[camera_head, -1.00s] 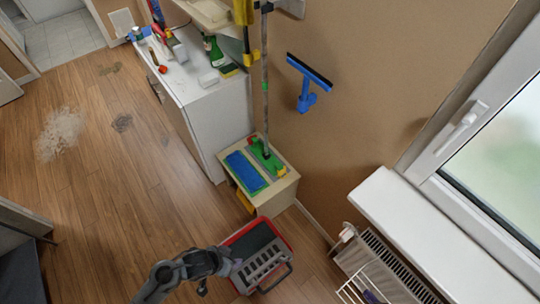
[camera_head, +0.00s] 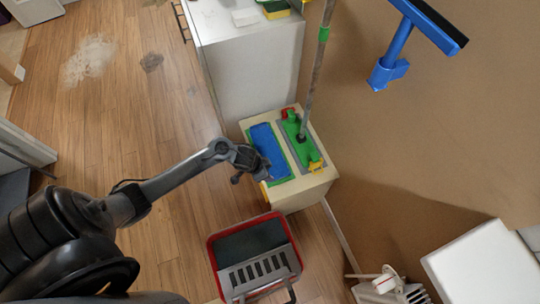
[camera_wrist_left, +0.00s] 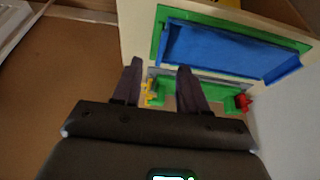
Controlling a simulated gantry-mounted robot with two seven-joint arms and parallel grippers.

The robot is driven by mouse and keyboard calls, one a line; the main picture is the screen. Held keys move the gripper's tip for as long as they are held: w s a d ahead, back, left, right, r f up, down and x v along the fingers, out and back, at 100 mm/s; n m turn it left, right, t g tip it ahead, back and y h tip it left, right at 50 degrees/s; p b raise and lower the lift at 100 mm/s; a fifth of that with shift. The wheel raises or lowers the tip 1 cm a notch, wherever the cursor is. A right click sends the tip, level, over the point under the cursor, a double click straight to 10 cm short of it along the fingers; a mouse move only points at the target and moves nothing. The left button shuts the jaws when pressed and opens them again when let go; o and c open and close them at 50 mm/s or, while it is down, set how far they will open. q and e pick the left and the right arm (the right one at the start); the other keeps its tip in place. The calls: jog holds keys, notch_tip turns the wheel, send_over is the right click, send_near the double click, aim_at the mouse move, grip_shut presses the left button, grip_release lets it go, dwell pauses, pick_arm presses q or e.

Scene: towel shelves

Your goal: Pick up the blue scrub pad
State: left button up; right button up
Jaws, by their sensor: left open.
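The blue scrub pad (camera_head: 267,145) lies flat on a green backing on top of a small cream box (camera_head: 325,172). In the left wrist view the pad (camera_wrist_left: 225,48) fills the upper right, with green edges around it. My left gripper (camera_head: 257,172) is at the pad's near left side in the head view and hides a bit of its edge. In the left wrist view its two fingers (camera_wrist_left: 158,67) are spread with nothing between them. Whether they touch the pad or box cannot be told. My right gripper is not in view.
A green mop head (camera_head: 300,140) with an upright pole (camera_head: 317,70) stands beside the pad on the box. A red and grey bucket (camera_head: 250,245) stands on the floor in front. A white cabinet (camera_head: 250,75) is behind.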

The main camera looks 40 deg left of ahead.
aim_at(277, 177)
pick_arm(q)
jog(key=b+x, duration=0.1)
jog(key=x, duration=0.3)
jog(key=shift+w+a+r+b, duration=0.15)
jog(key=shift+w+b, duration=0.15)
jog(key=shift+b, duration=0.05)
jog(key=shift+w+f, duration=0.1)
jog(key=shift+f, duration=0.4)
jog(key=shift+w+f+b, duration=0.25)
jog(key=shift+f+b, duration=0.25)
jog(key=shift+b, duration=0.05)
jog(key=b+x, duration=0.2)
jog(key=x, duration=0.1)
jog(key=shift+f, duration=0.1)
jog(key=shift+w+d+f+b, duration=0.25)
jog(key=shift+w+f+b, duration=0.1)
jog(key=shift+f, duration=0.1)
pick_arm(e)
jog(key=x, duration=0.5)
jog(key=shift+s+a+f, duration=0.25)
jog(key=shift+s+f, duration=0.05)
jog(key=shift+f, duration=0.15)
pick_arm(q)
jog(key=shift+s, duration=0.1)
grip_shut()
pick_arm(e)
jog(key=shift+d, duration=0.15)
